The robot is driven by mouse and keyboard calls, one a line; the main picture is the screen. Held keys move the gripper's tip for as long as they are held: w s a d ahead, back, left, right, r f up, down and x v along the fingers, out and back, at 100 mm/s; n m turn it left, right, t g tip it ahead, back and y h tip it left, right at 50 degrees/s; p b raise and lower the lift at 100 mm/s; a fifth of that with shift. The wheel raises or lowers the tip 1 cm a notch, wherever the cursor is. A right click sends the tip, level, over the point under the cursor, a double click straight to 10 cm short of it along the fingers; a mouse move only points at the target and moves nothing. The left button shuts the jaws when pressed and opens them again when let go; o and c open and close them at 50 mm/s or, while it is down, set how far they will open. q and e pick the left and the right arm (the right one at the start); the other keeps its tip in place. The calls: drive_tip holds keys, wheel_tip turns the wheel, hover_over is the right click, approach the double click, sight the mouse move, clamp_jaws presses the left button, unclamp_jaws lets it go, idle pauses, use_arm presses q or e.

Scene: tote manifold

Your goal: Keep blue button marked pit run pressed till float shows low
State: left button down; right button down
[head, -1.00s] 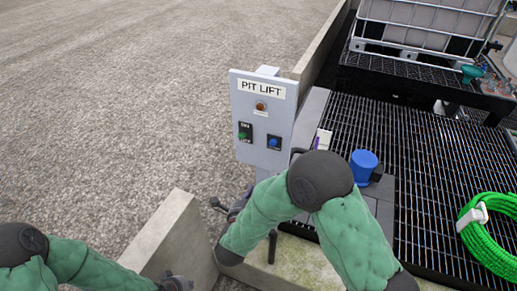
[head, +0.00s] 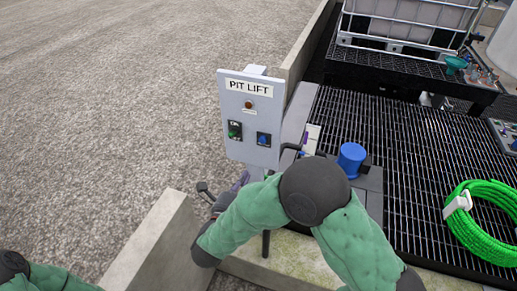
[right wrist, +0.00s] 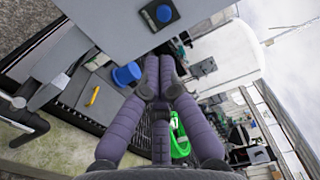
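The grey panel (head: 247,155) headed PIT LIFT carries a blue button (head: 263,139) on a dark square plate. The button's own marking is too small to read. The button also shows at the top of the right wrist view (right wrist: 164,13), with nothing touching it. My right gripper (head: 228,198) is low in front of the panel, below the button and partly hidden by my forearm. In the right wrist view its purple fingers (right wrist: 159,62) are together with nothing seen between them, apart from the panel. My left gripper is out of view. I cannot make out a float reading.
The panel also has an amber lamp (head: 249,105) and a green-and-black switch (head: 234,130). A green hose coil (head: 485,222) lies on the grating (head: 400,140). A concrete wall (head: 155,240) is at front left.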

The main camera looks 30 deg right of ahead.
sight(262, 143)
drive_tip(key=x, duration=1.3)
drive_tip(key=shift+w+d, duration=0.15)
drive_tip(key=shift+d, duration=0.1)
